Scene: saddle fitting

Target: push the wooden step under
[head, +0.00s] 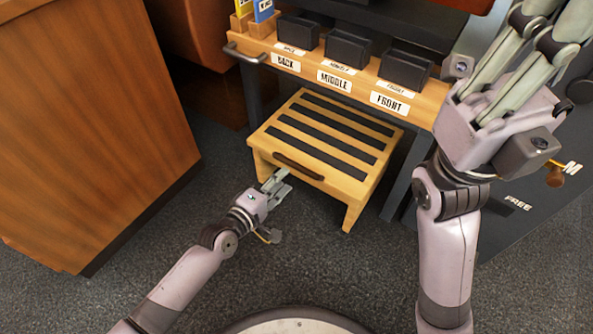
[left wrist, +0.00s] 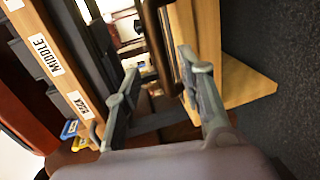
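The wooden step (head: 322,140) is a low light-wood stool with several black strips across its top and a dark handle (head: 298,166) on its front. Its back edge lies at the front of the labelled bench, and most of it stands out on the carpet. My left gripper (head: 277,181) is at the step's front, just below the left part of the handle. In the left wrist view its fingers are apart, with the dark handle (left wrist: 152,35) showing between or beyond them; contact is unclear. My right gripper (head: 548,22) is raised at the upper right, fingers apart and empty.
The bench edge (head: 330,80) carries BACK, MIDDLE and FRONT labels and several black blocks (head: 348,48). A bench leg (head: 408,175) stands right of the step. A wooden cabinet (head: 95,130) fills the left. Grey carpet (head: 215,160) is clear between cabinet and step.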

